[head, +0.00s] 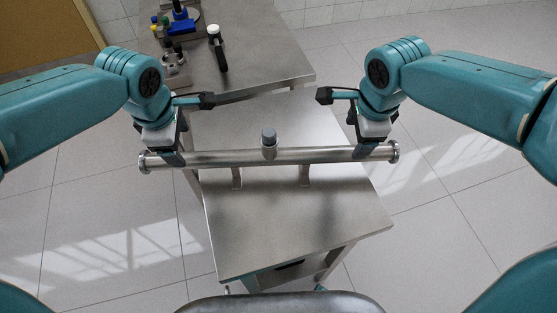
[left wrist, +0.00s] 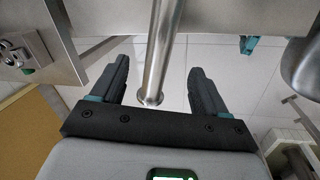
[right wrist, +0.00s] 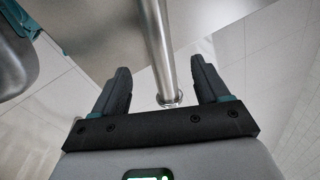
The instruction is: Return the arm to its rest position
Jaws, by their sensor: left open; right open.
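A long steel tube (head: 325,154) with flanged ends and a grey-capped stub (head: 268,140) at its middle lies across two supports on a steel table. My left gripper (head: 172,158) is at the tube's left end, with its fingers apart. In the left wrist view the tube (left wrist: 162,50) runs between the open fingers of my left gripper (left wrist: 157,85), with a gap on both sides. My right gripper (head: 366,152) is at the tube's right end. In the right wrist view the tube (right wrist: 160,45) passes between its open fingers (right wrist: 163,88), apart from both.
The near steel table (head: 260,230) is bare in front of the tube. Tiled floor (head: 110,220) is free on both sides.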

